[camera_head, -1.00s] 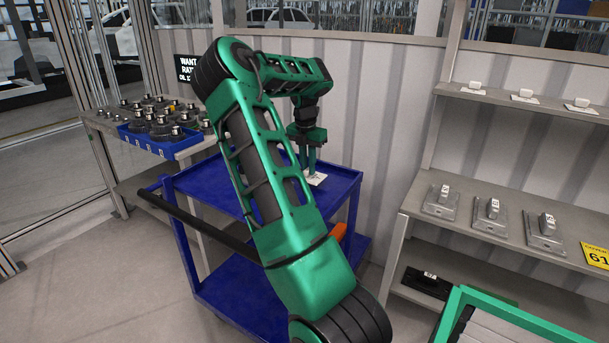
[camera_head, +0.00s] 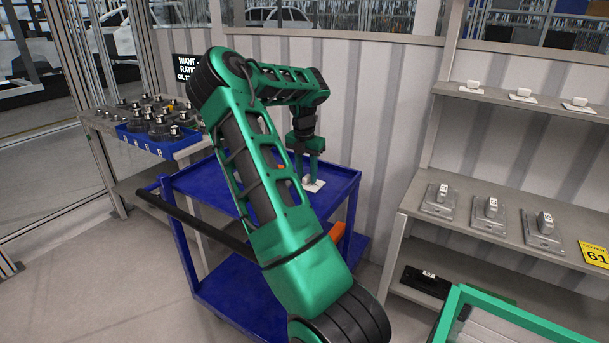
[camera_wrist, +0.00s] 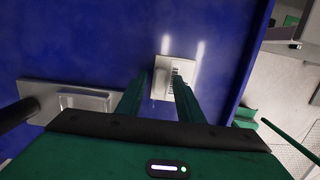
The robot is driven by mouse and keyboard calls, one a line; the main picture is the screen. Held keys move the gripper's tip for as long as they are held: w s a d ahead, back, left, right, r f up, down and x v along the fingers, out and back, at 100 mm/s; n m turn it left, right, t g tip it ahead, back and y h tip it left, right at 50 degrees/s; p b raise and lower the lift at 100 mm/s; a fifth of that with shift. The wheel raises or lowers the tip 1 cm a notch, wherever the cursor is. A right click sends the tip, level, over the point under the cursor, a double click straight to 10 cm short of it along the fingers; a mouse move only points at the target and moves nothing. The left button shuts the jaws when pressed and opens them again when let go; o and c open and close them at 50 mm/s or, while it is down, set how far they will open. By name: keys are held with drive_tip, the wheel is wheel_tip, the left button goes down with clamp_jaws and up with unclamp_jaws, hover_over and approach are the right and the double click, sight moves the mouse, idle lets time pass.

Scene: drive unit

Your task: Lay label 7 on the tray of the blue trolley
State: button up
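A white label (camera_head: 316,186) with a small raised white knob lies flat on the blue trolley's tray (camera_head: 335,173), near its far right part. Its number cannot be read. The label also shows in the wrist view (camera_wrist: 177,72) on the blue surface. My gripper (camera_head: 307,178) points down over the label, its green fingers apart on either side of the knob. In the wrist view my gripper (camera_wrist: 160,84) is open, with nothing clamped between the fingers. My arm hides much of the tray in the head view.
A grey metal part (camera_wrist: 85,100) sits on the tray left of the label in the wrist view. Right, a shelf holds grey parts (camera_head: 490,213) and, higher, white labels (camera_head: 523,95). Left, a bench bears a blue crate (camera_head: 165,147) of dark parts. A corrugated wall stands behind.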

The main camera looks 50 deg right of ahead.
sight(305, 177)
wheel_tip(305, 177, up, 11)
drive_tip(key=a, duration=0.1)
drive_tip(key=s+a+m+t+y, duration=0.1)
drive_tip(key=s+a+m, duration=0.2)
drive_tip(key=a+m, duration=0.35)
drive_tip(key=s+a+r+m+y, duration=0.1)
drive_tip(key=s+a+m, duration=0.25)
drive_tip(key=a, duration=0.55)
drive_tip(key=s+a+m+t+y, duration=0.1)
drive_tip(key=s+a+m, duration=0.2)
drive_tip(key=a+m, duration=0.4)
drive_tip(key=s+a+f+m+g+h, duration=0.1)
drive_tip(key=s+a+f+m+g, duration=0.1)
drive_tip(key=s+a+m, duration=0.6)
drive_tip(key=s+a+f, duration=0.1)
drive_tip(key=s+a, duration=0.3)
drive_tip(key=s, duration=0.3)
drive_tip(key=shift+a+f, duration=0.15)
drive_tip(key=shift+a, duration=0.25)
